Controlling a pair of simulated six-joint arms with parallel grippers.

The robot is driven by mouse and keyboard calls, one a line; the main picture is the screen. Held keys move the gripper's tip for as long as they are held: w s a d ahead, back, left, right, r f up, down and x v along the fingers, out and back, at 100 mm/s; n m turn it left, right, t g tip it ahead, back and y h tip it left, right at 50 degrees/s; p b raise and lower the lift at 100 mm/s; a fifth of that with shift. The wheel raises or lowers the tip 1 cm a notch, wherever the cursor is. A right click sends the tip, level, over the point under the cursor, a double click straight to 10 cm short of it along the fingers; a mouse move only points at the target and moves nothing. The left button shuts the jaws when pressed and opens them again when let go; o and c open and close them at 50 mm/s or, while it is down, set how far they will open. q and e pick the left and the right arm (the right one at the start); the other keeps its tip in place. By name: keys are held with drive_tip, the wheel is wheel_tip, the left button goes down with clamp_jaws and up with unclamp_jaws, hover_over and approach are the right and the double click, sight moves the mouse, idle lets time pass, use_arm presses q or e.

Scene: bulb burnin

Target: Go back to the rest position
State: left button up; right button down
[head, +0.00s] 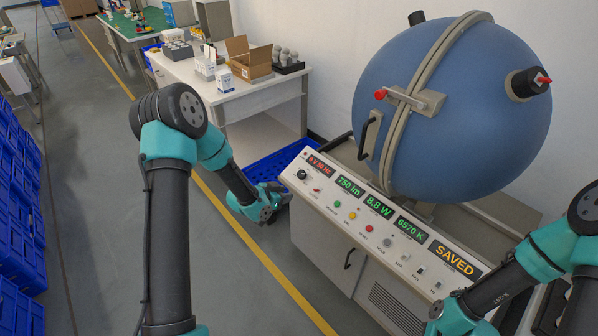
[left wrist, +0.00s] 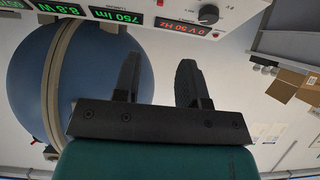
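My left gripper (head: 277,203) hangs in the head view just left of the control console (head: 335,222), above the floor and near a blue pallet. In the left wrist view its two dark fingers (left wrist: 158,78) stand apart with nothing between them. My right arm comes in at the lower right of the head view, in front of the console. Its wrist is at the bottom edge, and the fingers of the right gripper are out of the picture.
A big blue sphere (head: 452,105) with a latch and handle is closed behind the console. The console displays (head: 455,259) read "SAVED", 6570 K, 8.8 W, 750 lm and 0 V 50 Hz. A white table (head: 225,92) with boxes and bulbs stands at the back. Blue crates (head: 20,190) line the left.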

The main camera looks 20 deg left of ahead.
use_arm(q)
drive_tip(key=s+d+f+n+g, duration=0.2)
drive_tip(key=s+d+f+g, duration=0.1)
drive_tip(key=s, duration=0.6)
drive_tip(key=s+d+f+n+g+y, duration=0.1)
drive_tip(key=s+d+f+n+g, duration=0.2)
drive_tip(key=s, duration=0.6)
drive_tip(key=s+d+f+n+g, duration=0.2)
drive_tip(key=s+d+f+g, duration=0.1)
drive_tip(key=s, duration=0.7)
wheel_tip(320, 180, down, 3)
drive_tip(key=shift+d+r+g+y, duration=0.1)
drive_tip(key=shift+d+g+y, duration=0.05)
drive_tip(key=shift+g+y, duration=0.3)
